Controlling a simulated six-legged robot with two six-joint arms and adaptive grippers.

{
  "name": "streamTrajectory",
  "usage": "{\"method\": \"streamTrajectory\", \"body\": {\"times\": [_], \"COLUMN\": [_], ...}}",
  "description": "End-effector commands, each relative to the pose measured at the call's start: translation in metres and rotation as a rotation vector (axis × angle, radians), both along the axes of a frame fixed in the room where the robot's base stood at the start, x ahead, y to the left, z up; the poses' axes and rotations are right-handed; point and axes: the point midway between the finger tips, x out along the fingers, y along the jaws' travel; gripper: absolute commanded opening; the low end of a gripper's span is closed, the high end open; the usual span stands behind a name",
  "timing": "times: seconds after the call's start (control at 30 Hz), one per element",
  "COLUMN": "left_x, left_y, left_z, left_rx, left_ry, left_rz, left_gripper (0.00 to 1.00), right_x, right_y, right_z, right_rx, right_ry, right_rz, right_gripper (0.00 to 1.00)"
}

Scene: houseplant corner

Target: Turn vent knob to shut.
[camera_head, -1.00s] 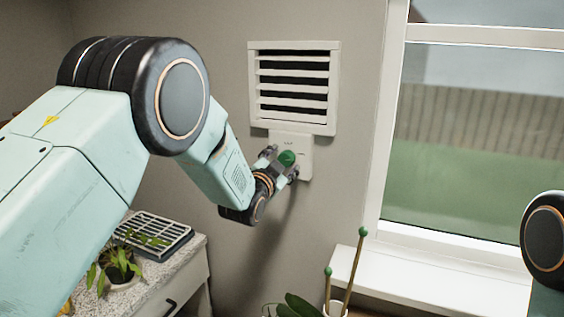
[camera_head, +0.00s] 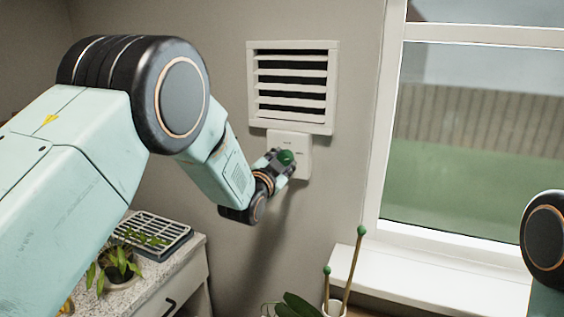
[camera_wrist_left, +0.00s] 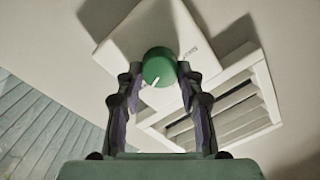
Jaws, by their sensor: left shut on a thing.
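The green vent knob (camera_head: 286,157) sits on a white wall plate (camera_head: 304,163) below the white louvred vent (camera_head: 292,87). Dark gaps show between the vent's slats. My left gripper (camera_head: 281,161) is at the plate, its fingers shut on the knob. In the left wrist view the knob (camera_wrist_left: 159,67) is between the two fingertips (camera_wrist_left: 158,80), and a white pointer line shows on its face. The lettering on the plate is too small to read. My right gripper is not in view; only part of my right arm shows at the right edge.
A window (camera_head: 480,130) with a white sill (camera_head: 440,283) is on the right. A counter at lower left holds a potted plant (camera_head: 118,268) and a slatted tray (camera_head: 155,240). Green-tipped stakes (camera_head: 350,272) rise from a pot below. The wall around the vent is clear.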

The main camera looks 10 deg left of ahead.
Motion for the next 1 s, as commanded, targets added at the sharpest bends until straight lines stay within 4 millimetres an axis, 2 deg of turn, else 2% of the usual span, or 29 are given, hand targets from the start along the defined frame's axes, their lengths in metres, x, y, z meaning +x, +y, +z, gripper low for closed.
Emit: {"method": "streamTrajectory", "body": {"times": [0.27,1.0], "left_x": [0.0011,0.0016], "left_y": [0.0005,0.0023], "left_z": [0.0026,0.0049], "left_rx": [-0.129,-0.803], "left_ry": [0.019,0.151], "left_rz": [0.001,-0.003], "left_gripper": [0.06,0.06], "right_x": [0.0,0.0], "right_y": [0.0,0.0], "right_z": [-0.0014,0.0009], "right_rx": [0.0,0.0], "right_ry": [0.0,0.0], "right_rz": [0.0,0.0], "right_gripper": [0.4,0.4]}}
